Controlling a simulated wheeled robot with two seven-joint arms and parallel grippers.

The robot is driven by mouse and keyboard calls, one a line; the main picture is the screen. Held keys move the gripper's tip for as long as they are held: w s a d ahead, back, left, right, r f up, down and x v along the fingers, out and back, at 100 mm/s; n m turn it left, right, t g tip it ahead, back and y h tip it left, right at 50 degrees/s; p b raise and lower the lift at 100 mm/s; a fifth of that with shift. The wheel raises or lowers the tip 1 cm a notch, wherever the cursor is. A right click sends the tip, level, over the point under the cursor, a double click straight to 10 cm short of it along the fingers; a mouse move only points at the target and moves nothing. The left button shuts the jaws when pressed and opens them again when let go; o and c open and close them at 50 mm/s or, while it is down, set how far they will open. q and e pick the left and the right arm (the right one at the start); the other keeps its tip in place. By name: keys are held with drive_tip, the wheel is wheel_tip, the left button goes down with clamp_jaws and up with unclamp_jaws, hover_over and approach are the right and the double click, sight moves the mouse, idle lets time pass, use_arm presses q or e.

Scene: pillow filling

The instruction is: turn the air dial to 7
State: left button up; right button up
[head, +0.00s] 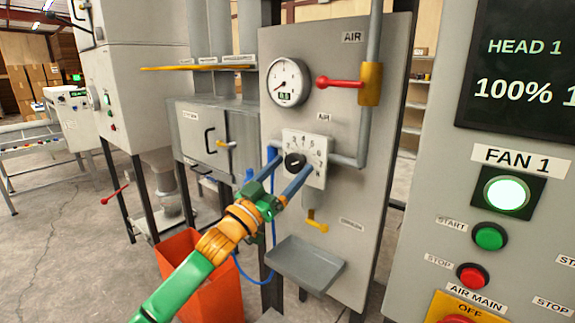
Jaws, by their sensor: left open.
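The air dial is a black round knob (294,162) on a pale numbered plate (318,150) on the grey panel (330,60). Numbers ring the knob; 7 is at the plate's right side. I cannot make out where the knob points. My left gripper (285,174) is open, with its two blue fingers reaching up to the plate, one on each side of the knob. I cannot tell whether the fingers touch the knob. My right gripper is not in view.
Below are a yellow drain valve (317,226) and a grey tray (305,262). An orange bin (212,298) stands below my left arm. A control cabinet (425,200) with buttons stands right.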

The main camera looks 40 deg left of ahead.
use_arm(q)
drive_tip(key=c, duration=1.4)
drive_tip(key=shift+o, duration=0.2)
drive_tip(key=shift+m, duration=0.4)
drive_tip(key=m+h, duration=0.2)
drive_tip(key=m, duration=0.1)
drive_tip(key=shift+a+r+g+p, duration=0.1)
drive_tip(key=shift+a+g+p, duration=0.05)
drive_tip(key=shift+g+p, duration=0.2)
drive_tip(key=shift+a+m+g+h+p, duration=0.15)
drive_tip(key=shift+m+h+p, duration=0.35)
drive_tip(key=shift+m, duration=0.65)
drive_tip(key=shift+d+m+g+h+p, duration=0.1)
drive_tip(key=shift+m+g+h+p, duration=0.15)
drive_tip(key=shift+m+h, duration=0.7)
drive_tip(key=shift+m+y, duration=0.25)
drive_tip(key=shift+m, duration=0.15)
